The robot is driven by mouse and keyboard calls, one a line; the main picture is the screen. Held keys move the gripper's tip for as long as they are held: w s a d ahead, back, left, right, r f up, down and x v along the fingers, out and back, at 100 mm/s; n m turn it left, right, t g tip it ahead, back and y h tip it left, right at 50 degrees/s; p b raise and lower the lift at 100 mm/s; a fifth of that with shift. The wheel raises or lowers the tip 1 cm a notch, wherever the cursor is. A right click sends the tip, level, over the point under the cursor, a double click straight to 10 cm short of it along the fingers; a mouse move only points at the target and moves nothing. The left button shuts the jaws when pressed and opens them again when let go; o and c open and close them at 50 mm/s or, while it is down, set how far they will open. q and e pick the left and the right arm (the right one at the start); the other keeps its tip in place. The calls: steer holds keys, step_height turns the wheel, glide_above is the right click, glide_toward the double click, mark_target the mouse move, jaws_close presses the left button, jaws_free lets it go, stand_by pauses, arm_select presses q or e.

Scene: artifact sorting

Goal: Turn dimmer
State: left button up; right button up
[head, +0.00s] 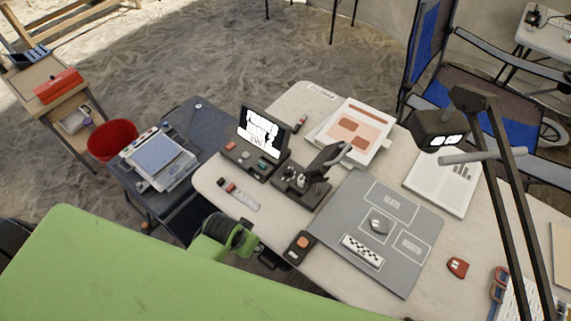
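A small dark box with an orange top part (300,246), which looks like the dimmer, lies at the table's near edge, left of the grey mat. I cannot make out its setting. A desk lamp (440,130) on a black arm stands at the right, its bulbs bright white. My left gripper (272,258) is just left of the box, by the table's near edge, and appears apart from it. Its fingers are small and dark, so I cannot tell whether they are open. My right gripper is not in view.
The grey mat (408,279) holds a stone-like piece (379,226) and a checkered scale bar (362,251). A lit screen device (260,135) and a black microscope-like instrument (305,180) stand behind. A red tag (457,267) lies right. A small marked strip (243,200) lies left.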

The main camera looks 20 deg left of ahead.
arm_select(q)
steer(key=w+r+p, duration=0.1)
steer(key=w+r, duration=0.3)
steer(key=r, duration=0.5)
steer(key=m+h+p, duration=0.1)
steer(key=m+h, duration=0.1)
steer(key=m, duration=0.2)
glide_toward(287, 170)
steer(key=shift+t, duration=0.3)
steer(key=x, duration=0.4)
steer(key=p+x, duration=0.1)
steer(key=x, duration=0.3)
steer(key=shift+s+f, duration=0.15)
steer(key=shift+s, duration=0.05)
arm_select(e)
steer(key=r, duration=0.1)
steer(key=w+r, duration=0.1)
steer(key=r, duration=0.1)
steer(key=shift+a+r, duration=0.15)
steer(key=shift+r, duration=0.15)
arm_select(q)
jaws_close()
